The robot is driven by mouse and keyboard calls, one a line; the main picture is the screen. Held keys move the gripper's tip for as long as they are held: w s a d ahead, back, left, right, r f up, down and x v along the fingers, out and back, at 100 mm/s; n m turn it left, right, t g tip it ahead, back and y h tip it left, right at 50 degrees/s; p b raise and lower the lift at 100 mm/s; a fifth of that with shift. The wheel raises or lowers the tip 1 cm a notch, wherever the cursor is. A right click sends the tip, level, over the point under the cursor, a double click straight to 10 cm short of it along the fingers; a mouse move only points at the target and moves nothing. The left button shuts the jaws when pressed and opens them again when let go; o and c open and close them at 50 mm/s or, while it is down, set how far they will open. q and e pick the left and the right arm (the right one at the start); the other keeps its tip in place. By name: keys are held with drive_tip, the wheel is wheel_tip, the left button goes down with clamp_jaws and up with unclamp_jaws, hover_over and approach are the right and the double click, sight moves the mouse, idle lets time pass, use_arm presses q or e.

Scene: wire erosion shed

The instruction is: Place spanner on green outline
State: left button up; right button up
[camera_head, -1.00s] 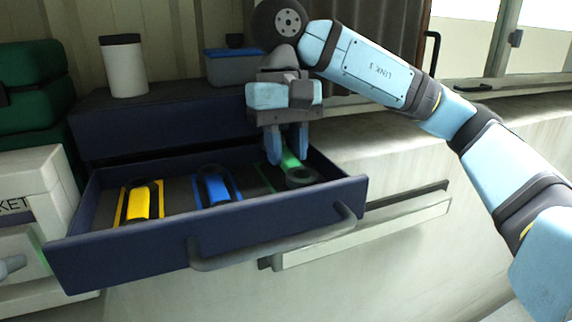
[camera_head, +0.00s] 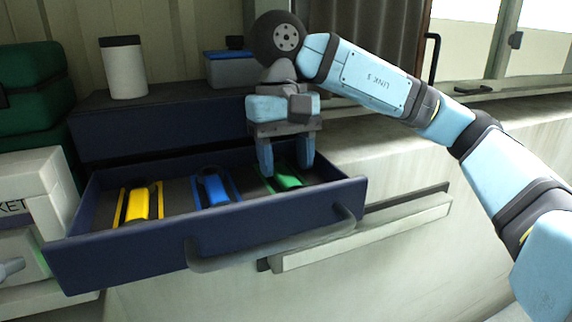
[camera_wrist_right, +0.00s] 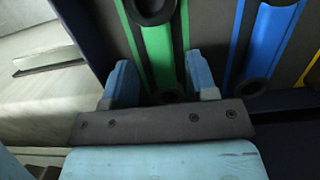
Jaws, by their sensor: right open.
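The green spanner (camera_head: 288,179) lies in the right part of the open drawer. It also shows in the right wrist view (camera_wrist_right: 160,55), with dark ring ends, lying lengthwise between the two strips of the green outline (camera_wrist_right: 185,30). One strip of that outline shows in the head view (camera_head: 266,182). My right gripper (camera_head: 287,168) points down over the spanner. Its fingers (camera_wrist_right: 160,78) are open, one on each side of the spanner and apart from it. The gripper partly hides the spanner's far end. My left gripper does not show clearly in any view.
A blue spanner (camera_head: 213,187) and a yellow spanner (camera_head: 140,204) lie in their own outlines to the left. The drawer's front wall (camera_head: 130,245) and grey handle (camera_head: 275,252) are nearer. A white cup (camera_head: 123,70) and grey box (camera_head: 232,70) stand behind on the cabinet.

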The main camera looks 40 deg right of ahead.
sight(282, 169)
wheel_tip(282, 169, up, 11)
drive_tip(key=w+p, duration=0.1)
drive_tip(key=shift+w+d+f+p, duration=0.15)
drive_tip(key=shift+w+p, duration=0.1)
drive_tip(key=shift+p, duration=0.15)
drive_tip(key=shift+f, duration=0.1)
idle(0.3)
